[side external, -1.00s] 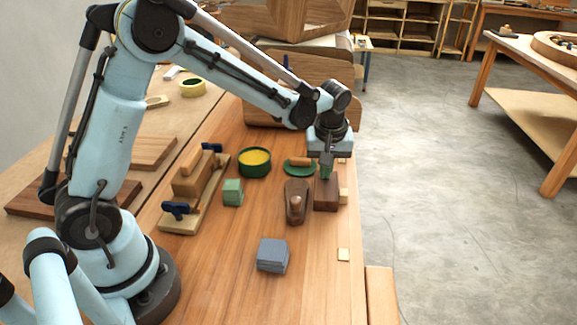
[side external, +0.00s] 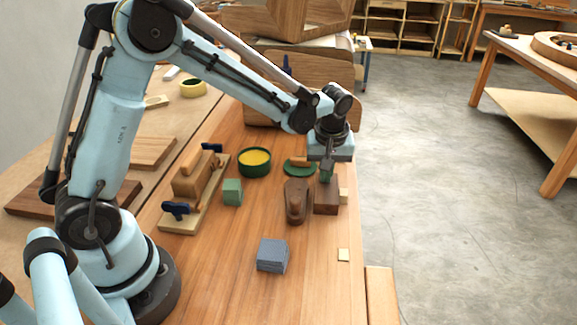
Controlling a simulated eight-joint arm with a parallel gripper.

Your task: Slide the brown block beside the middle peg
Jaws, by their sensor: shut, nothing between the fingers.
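The brown block (side external: 326,204) stands on the workbench near its right edge, just right of a dark wooden hand plane (side external: 297,203). My gripper (side external: 327,178) is shut, pointing down at the block's far upper side. Its fingertips look greenish and touch or nearly touch the block; I cannot tell which. A small pale wooden peg (side external: 343,196) sits right of the block, close to it along the bench edge. Any peg farther back is hidden by my gripper.
A blue-grey stack (side external: 272,255) sits nearer the camera. A green block (side external: 232,192), a green tin with yellow contents (side external: 254,162) and a wooden jig with blue clamps (side external: 194,205) stand left. A green dish (side external: 299,168) is behind the plane. Bench between stack and near peg is clear.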

